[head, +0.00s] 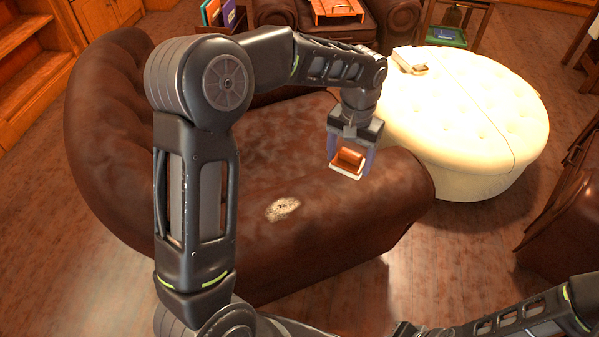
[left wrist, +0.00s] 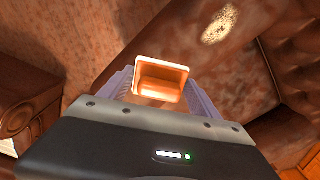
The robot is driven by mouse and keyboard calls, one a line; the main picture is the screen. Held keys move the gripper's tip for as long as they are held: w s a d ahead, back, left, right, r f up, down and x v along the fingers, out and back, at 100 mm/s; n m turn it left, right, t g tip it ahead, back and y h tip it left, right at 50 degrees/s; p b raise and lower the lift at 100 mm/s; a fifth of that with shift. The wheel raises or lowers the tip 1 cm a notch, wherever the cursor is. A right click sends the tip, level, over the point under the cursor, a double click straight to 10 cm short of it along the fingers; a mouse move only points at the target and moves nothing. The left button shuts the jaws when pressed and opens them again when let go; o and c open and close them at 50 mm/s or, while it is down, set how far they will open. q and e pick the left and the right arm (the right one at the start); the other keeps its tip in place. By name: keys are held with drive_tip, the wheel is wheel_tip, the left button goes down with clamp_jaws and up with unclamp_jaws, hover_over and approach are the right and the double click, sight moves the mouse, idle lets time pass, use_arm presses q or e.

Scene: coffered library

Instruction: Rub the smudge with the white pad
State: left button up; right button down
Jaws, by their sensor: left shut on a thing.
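The pad's white rim shows around the block in the left wrist view (left wrist: 183,75). The gripper holds the pad above the sofa near its right armrest, to the right of the smudge and apart from it. The pad's underside is hidden.
A round cream tufted ottoman (head: 480,120) stands at the right, with a book (head: 409,60) on it. The sofa's back (head: 110,140) rises at the left and its armrest (head: 395,200) at the right. Part of my right arm shows at the bottom right.

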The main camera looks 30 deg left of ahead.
use_arm(q)
drive_tip(key=s+a+f+m+p, duration=0.1)
drive_tip(key=s+a+f+m, duration=0.4)
drive_tip(key=a, duration=0.4)
drive_tip(key=shift+s+a+f+p, duration=0.2)
drive_tip(key=shift+s+f+p, duration=0.1)
drive_tip(key=shift+s+f, duration=0.35)
drive_tip(key=shift+f, duration=0.15)
